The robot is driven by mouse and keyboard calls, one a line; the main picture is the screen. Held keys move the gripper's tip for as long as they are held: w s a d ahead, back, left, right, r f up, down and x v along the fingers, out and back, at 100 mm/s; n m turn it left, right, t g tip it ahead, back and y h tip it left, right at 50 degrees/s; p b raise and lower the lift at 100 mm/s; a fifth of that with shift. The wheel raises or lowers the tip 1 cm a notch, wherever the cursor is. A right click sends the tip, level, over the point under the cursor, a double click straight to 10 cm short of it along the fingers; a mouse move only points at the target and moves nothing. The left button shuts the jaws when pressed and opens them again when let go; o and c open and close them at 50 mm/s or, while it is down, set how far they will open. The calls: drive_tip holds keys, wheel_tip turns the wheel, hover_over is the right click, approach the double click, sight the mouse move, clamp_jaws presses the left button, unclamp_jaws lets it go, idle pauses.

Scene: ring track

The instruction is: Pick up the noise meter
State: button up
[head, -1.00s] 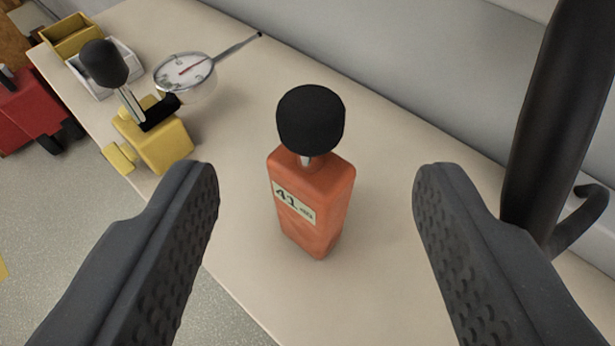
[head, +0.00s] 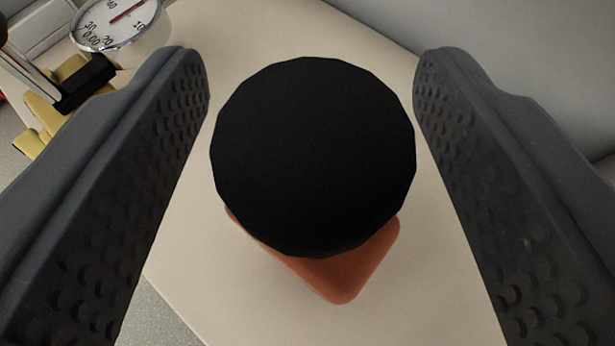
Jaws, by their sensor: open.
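The noise meter (head: 345,275) is an orange body topped by a round black foam ball. My gripper (head: 312,65) is open, with one dark textured finger on each side of the ball. The ball's right edge looks very close to the right finger; I cannot tell if they touch.
A dial gauge (head: 115,22) with a white face lies at the upper left, beside a yellow block-like device (head: 60,85) partly hidden by my left finger. A grey wall (head: 520,50) rises behind the bench (head: 210,290). The bench's front edge runs along the lower left.

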drive_tip(key=shift+w+f, duration=0.1)
drive_tip(key=shift+w, duration=0.2)
clamp_jaws()
